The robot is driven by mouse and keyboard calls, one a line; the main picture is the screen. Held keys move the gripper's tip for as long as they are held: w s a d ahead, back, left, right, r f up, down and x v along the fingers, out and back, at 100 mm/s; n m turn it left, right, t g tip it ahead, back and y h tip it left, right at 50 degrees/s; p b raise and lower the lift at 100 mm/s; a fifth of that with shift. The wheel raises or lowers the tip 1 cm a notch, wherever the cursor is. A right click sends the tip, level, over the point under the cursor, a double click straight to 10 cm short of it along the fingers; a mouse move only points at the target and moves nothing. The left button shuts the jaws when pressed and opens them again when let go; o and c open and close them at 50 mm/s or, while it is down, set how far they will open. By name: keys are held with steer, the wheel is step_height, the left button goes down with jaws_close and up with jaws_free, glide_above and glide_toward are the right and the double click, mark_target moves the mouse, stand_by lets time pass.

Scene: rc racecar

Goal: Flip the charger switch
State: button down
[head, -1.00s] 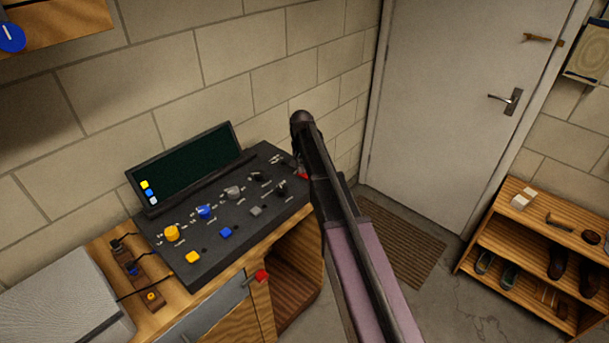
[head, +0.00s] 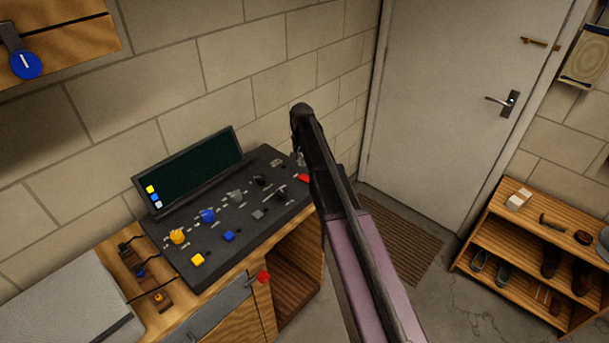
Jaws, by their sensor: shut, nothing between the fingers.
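I cannot tell for sure which part is the charger switch. A dark control panel (head: 225,250) with a tilted screen (head: 190,168) stands on the wooden bench. It has a yellow knob (head: 177,237), a blue knob (head: 208,215), a grey knob, dark knobs, small coloured buttons and a red part (head: 303,178) at its right end. Left of it, a brown strip (head: 147,280) carries small blue and yellow-orange parts with dark wires. My arm rises from the bottom and covers the panel's right end. My gripper does not show clearly; the arm hides that area.
A grey box (head: 65,300) sits at the bench's left. A red knob (head: 263,277) sticks out at the bench front. A blue disc (head: 25,65) hangs at the upper-left wooden shelf. A door (head: 450,110), a floor mat (head: 405,240) and a shoe rack (head: 530,250) are at right.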

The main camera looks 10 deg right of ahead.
steer(key=shift+r+p, duration=0.75)
steer(key=shift+r, duration=0.2)
steer(key=s+n, duration=0.4)
steer(key=s, duration=2.5)
steer(key=shift+f+n, duration=0.25)
steer(key=shift+n, duration=0.15)
steer(key=shift+a, duration=0.1)
